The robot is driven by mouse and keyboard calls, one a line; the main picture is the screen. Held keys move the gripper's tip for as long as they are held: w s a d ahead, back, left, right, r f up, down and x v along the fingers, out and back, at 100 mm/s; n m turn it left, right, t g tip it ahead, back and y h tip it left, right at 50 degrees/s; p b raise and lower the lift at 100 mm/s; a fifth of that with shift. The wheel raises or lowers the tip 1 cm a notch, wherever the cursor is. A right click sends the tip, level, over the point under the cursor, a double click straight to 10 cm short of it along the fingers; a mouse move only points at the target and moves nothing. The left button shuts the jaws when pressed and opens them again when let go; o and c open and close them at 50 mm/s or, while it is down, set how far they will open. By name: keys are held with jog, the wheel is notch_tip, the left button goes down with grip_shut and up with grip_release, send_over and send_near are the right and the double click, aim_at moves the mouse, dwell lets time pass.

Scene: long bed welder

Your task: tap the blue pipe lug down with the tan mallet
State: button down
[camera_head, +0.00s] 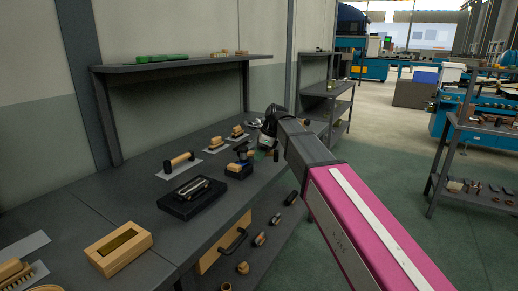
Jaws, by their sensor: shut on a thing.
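My gripper (264,148) is at the far end of the workbench, at the end of my pink and grey arm. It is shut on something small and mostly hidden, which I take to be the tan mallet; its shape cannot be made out. A small blue piece (243,150), which looks like the blue pipe lug, shows just left of my gripper. It is by a dark block with a tan part (240,168) on the bench. Whether the held thing touches the blue piece cannot be told.
A shelf rack (440,150) stands right. Open floor lies between.

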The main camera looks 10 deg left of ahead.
jog(key=shift+r, duration=0.1)
jog(key=shift+r, duration=1.2)
jog(key=shift+r, duration=2)
